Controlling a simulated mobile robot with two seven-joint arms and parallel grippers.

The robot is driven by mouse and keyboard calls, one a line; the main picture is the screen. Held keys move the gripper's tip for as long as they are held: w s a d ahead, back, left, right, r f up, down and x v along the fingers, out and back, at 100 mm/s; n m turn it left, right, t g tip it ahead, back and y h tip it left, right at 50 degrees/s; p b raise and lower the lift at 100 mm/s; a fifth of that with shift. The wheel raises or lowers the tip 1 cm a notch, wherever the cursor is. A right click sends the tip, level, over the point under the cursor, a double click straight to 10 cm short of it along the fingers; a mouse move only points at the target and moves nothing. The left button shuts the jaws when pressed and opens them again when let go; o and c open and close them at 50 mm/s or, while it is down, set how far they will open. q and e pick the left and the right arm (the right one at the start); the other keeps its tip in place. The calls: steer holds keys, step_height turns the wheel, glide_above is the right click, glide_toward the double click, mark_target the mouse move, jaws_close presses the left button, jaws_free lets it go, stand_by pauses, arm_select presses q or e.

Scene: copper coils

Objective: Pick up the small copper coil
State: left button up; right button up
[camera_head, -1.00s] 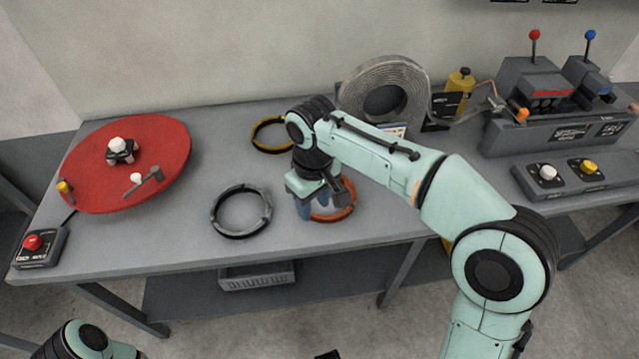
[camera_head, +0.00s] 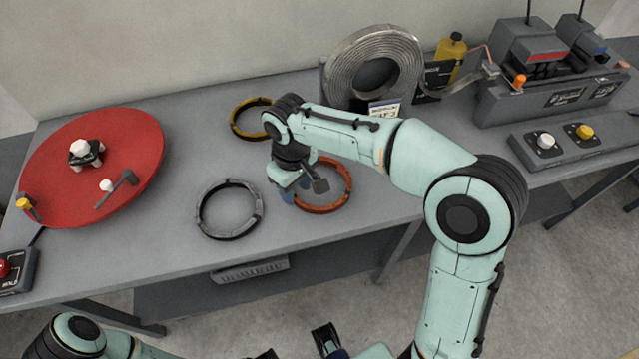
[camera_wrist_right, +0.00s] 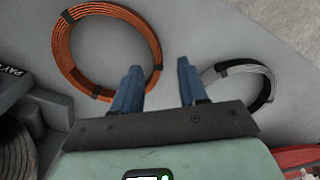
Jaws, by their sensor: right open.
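The small copper coil is an orange-brown ring (camera_head: 349,181) with dark ties, flat on the grey table (camera_head: 145,255). My right gripper (camera_head: 288,194) hangs over the table at the coil's left side and hides part of it. In the right wrist view the copper coil (camera_wrist_right: 62,48) lies whole, left of and beyond the blue fingers. The right gripper (camera_wrist_right: 158,80) is open, with nothing between its fingertips; the left finger appears close to the coil's rim. My left arm enters at the lower left; dark parts show at the bottom edge, and its jaws are unclear.
A grey coil (camera_head: 203,208) lies left of the right gripper; a yellow coil (camera_head: 238,125) lies behind it. A large metal strip roll (camera_head: 345,65) stands at the back. A red turntable (camera_head: 60,150) is at left, a machine (camera_head: 535,95) at right. Bare table lies between turntable and coils.

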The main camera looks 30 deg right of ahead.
mark_target(300, 201)
steer(key=f, duration=0.5)
steer(key=shift+s+d+b, duration=0.15)
steer(key=shift+d+b, duration=0.15)
jaws_close()
steer(key=shift+r, duration=0.1)
steer(key=shift+r, duration=0.1)
